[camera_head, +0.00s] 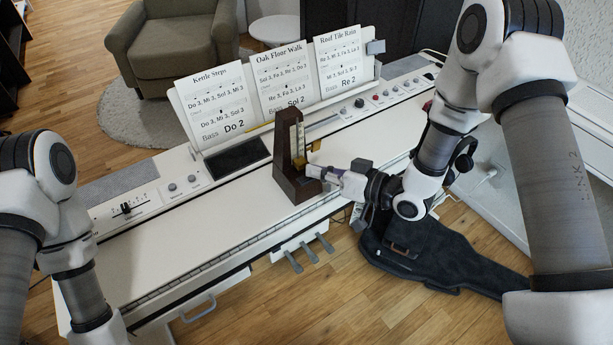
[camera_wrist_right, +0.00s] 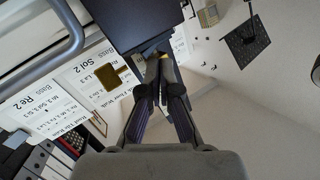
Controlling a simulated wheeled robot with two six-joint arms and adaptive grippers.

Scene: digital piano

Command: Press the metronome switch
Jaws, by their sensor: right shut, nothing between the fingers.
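A dark brown metronome (camera_head: 290,182) with a pale front strip stands upright on the white piano's closed lid (camera_head: 210,225). My right gripper (camera_head: 313,171) is shut and empty at the metronome's right side, with its fingertips at or very near that side. In the right wrist view the shut fingers (camera_wrist_right: 158,62) reach the dark metronome body (camera_wrist_right: 130,18); I cannot tell whether they touch it. A flat gold tab (camera_wrist_right: 115,81) shows beside the fingertips; it also shows at the metronome's right in the head view (camera_head: 315,145). My left gripper is out of view.
Three song sheets (camera_head: 283,80) stand on the rack behind the metronome. Knobs and a small dark screen (camera_head: 237,157) line the panel. A dark case (camera_head: 430,250) lies on the floor at the right front. The lid left of the metronome is clear.

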